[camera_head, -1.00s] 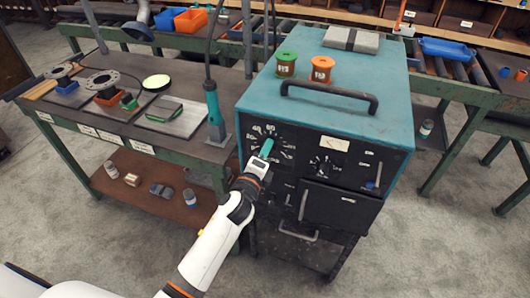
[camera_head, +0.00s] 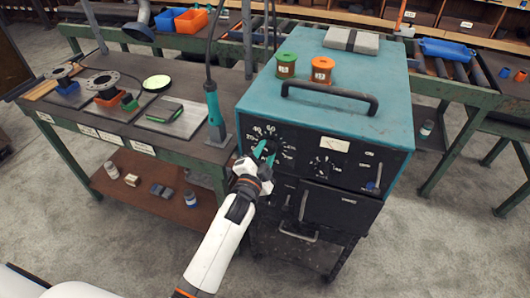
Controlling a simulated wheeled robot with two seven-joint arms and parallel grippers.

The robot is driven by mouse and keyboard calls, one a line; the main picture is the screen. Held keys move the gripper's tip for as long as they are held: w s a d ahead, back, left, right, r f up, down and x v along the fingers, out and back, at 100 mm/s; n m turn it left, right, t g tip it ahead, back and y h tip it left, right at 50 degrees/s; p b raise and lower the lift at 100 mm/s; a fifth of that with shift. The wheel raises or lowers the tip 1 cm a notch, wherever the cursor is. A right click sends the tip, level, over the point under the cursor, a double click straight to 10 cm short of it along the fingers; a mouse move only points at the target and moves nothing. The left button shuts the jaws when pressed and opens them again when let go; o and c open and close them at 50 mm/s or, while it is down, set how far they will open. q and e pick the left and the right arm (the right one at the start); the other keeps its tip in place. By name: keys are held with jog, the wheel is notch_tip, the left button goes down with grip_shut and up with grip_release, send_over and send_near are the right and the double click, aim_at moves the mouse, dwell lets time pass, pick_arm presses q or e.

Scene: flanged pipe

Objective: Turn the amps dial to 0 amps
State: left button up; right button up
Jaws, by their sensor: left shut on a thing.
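A welding machine (camera_head: 350,118) with a teal top and black front panel stands right of the bench. The larger left dial (camera_head: 271,131) on its panel has a ring of white numbers; I take it to be the amps dial. My left gripper (camera_head: 266,152), with teal fingers, is at this dial and shut on its knob. The fingers and wrist cover most of the knob and the lower scale, so its pointer cannot be read. A smaller dial (camera_head: 325,166) sits to its right, untouched. My right gripper is out of view.
A lever (camera_head: 376,178) and a cabinet handle (camera_head: 304,205) stick out from the front panel. A green and an orange spool (camera_head: 321,70) stand on top by the black handle (camera_head: 330,93). A workbench (camera_head: 140,130) with flanges is at left.

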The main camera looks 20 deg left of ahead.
pick_arm(q)
jog(key=n, duration=0.3)
jog(key=shift+f+n+p, duration=0.1)
jog(key=shift+n+p, duration=0.2)
jog(key=shift+n, duration=0.1)
jog(key=n, duration=0.3)
jog(key=shift+d+n+p, duration=0.15)
jog(key=shift+n+p, duration=0.15)
jog(key=shift+p, duration=0.1)
jog(key=n, duration=0.3)
jog(key=shift+p, duration=0.3)
jog(key=shift+d+n, duration=0.1)
jog(key=shift+n, duration=1.3)
jog(key=shift+f+n, duration=0.1)
jog(key=shift+n, duration=0.2)
jog(key=o, duration=1)
jog(key=shift+s, duration=0.1)
jog(key=s+b, duration=0.2)
jog(key=s, duration=1)
jog(key=shift+a+b, duration=0.2)
jog(key=shift+b, duration=0.15)
